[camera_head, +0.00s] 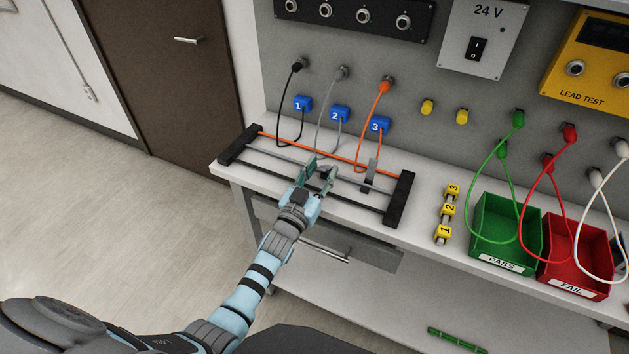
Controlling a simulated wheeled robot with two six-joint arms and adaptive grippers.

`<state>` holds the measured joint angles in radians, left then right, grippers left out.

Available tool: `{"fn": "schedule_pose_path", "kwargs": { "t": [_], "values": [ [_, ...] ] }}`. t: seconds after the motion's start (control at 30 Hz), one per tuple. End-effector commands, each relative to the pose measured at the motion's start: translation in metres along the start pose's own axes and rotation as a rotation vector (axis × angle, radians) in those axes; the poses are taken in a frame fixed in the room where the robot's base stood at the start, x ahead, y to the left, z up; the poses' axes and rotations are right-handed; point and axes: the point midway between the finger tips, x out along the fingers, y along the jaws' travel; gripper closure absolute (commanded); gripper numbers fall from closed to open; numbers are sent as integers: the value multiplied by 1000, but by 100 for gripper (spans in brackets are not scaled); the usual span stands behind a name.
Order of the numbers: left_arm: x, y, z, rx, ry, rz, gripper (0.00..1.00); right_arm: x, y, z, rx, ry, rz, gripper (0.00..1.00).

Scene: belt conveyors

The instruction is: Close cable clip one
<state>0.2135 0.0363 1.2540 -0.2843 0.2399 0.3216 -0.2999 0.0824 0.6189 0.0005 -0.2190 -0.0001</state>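A rack with two black end blocks (399,200) lies on the bench, with orange, grey and black lines stretched between the blocks. A small grey upright piece (371,176), which may be a clip, stands on the right part of the rack. No number shows on it, so I cannot tell which clip it is. My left gripper (321,168) is over the middle of the rack, its green fingers apart at the lines. It hides what lies under it, and I see nothing clearly held. My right gripper is out of view.
Blue tags 1 (303,104), 2 (340,115) and 3 (380,125) are on the panel with hanging cables. Yellow numbered pieces (448,210) stand right of the rack. A green PASS bin (505,263) and red FAIL bin (573,287) are further right, with cables looping over them.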

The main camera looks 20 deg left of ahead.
Motion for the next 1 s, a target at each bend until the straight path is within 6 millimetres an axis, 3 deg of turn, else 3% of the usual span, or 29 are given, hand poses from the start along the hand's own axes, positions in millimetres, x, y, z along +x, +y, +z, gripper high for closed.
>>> {"fn": "schedule_pose_path", "kwargs": {
  "t": [0.3, 0.4, 0.53, 0.73, 0.8, 0.87, 0.97, 1.0],
  "values": [
    [-82, 0, 1, 1, -3, 0, 62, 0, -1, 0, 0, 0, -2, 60],
    [-102, 0, 0, 1, -2, 0, 62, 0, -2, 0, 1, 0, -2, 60],
    [-113, 0, 0, 1, -1, 0, 62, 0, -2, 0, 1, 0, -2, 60],
    [-113, 0, 0, 1, -1, 0, 62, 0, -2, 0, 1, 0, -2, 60],
    [-114, -1, 2, 1, -7, -1, 71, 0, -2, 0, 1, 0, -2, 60],
    [-118, -2, 18, 1, -49, -7, 81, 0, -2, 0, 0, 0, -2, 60],
    [-143, -9, 89, 6, -239, -31, 97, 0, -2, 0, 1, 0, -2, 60],
    [-165, -13, 130, 9, -357, -45, 100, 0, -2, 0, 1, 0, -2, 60]
  ]
}}
